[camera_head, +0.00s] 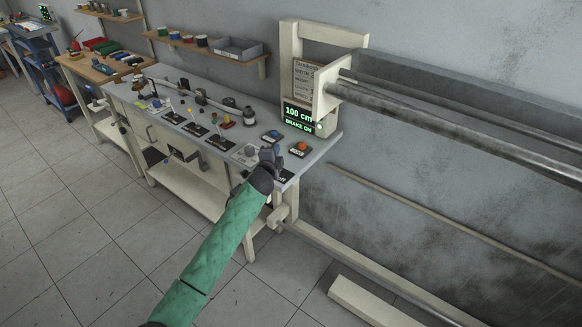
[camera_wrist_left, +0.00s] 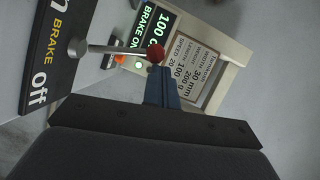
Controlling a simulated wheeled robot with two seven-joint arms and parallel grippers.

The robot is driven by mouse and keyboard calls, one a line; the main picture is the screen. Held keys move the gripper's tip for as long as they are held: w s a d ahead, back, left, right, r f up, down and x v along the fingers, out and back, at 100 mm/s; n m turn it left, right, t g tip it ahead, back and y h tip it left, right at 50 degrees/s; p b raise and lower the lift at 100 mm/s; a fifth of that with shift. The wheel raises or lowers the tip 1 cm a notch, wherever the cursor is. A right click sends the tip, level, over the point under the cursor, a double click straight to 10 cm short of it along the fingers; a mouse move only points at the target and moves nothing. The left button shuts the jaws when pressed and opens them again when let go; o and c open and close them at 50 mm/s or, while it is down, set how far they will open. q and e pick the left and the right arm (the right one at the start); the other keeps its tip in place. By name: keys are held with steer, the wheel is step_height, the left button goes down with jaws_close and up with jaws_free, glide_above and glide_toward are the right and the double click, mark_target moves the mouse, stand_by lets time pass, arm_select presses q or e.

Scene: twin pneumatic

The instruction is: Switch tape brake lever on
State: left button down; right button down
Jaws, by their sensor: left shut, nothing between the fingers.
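The brake lever is a thin metal rod with a red ball knob (camera_wrist_left: 155,56), in the left wrist view. Its rod rises from a black plate (camera_wrist_left: 62,62) lettered BRAKE, with "Off" at one end and part of "On" at the other. I cannot tell exactly which way the lever tilts. My left gripper (camera_head: 269,154) is shut and empty at the right end of the workbench. Its blue fingers (camera_wrist_left: 163,88) are right by the knob; contact is unclear. In the head view the gripper and wrist hide the lever. My right gripper is not in view.
A display (camera_head: 299,118) reads "100 cm" and "BRAKE ON" beside a green light. Blue (camera_head: 272,135) and orange (camera_head: 299,149) buttons are on the workbench (camera_head: 318,146). Several small levers (camera_head: 194,127) stand to the left. A cream frame with a long metal roller (camera_head: 440,122) extends right.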

arm_select(q)
steer(key=shift+w+a, duration=0.15)
steer(key=shift+a, duration=0.05)
steer(key=shift+w+a+r, duration=0.1)
steer(key=shift+w+a, duration=0.05)
steer(key=shift+a, duration=0.2)
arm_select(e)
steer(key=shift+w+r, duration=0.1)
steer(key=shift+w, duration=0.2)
arm_select(q)
steer(key=shift+r, duration=0.1)
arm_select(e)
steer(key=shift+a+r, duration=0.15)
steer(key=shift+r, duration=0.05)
